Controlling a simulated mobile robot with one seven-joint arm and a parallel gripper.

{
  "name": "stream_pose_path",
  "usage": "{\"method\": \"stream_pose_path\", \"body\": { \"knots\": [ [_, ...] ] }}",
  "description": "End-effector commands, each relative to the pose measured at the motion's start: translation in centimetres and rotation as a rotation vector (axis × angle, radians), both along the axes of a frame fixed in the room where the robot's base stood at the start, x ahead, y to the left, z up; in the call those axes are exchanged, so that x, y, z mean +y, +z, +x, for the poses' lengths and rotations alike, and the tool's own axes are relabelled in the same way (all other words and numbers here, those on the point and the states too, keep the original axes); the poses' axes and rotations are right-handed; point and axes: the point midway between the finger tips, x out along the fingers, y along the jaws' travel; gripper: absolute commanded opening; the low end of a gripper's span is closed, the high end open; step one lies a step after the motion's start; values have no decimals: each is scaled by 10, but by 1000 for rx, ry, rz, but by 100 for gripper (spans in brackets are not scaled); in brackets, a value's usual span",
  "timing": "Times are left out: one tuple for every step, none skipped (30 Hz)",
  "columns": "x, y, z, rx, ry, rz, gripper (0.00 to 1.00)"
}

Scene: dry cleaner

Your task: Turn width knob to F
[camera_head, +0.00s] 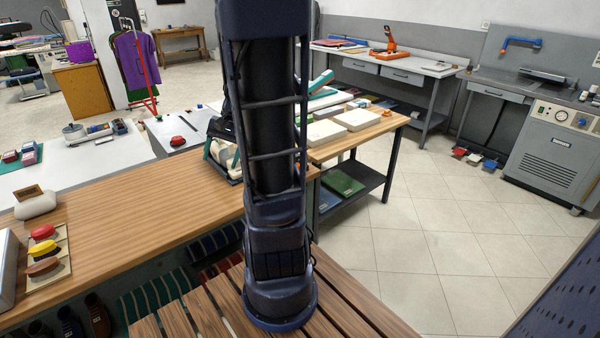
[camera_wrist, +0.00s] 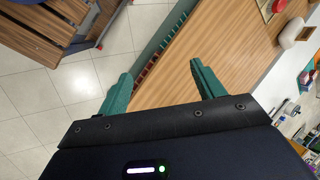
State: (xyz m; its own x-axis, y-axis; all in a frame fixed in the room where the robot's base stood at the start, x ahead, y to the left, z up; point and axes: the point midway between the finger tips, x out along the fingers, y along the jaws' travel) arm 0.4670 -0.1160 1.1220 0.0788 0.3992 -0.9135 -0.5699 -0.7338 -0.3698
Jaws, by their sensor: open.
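No knob marked for width and no letter F can be made out in either view.
A grey cabinet (camera_head: 553,150) with a gauge and small controls stands at the far right. Pale blocks (camera_head: 357,119) lie on the side table. Red, yellow and brown brushes (camera_head: 43,250) lie at the counter's left. Open tiled floor (camera_head: 440,220) lies to the right.

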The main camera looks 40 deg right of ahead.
Motion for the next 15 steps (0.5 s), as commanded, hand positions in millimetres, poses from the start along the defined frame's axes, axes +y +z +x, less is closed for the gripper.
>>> {"method": "stream_pose_path", "body": {
  "knots": [
    [-7,-8,5,23,-43,41,68],
    [-10,-12,8,32,-69,65,68],
    [-15,-17,12,45,-101,97,68],
    [-18,-21,15,54,-126,122,68],
    [-22,-25,18,63,-150,147,68],
    [-27,-30,22,73,-186,181,68],
    [-31,-34,25,82,-210,206,68],
    [-35,-38,28,89,-236,231,68],
    [-41,-43,32,98,-271,265,68],
    [-45,-47,35,104,-297,291,68],
    [-50,-51,37,110,-323,316,68],
    [-56,-56,41,116,-359,351,68],
    [-61,-60,43,121,-388,377,68],
    [-66,-64,45,125,-413,403,68],
    [-73,-69,48,130,-449,438,68]
  ]
}}
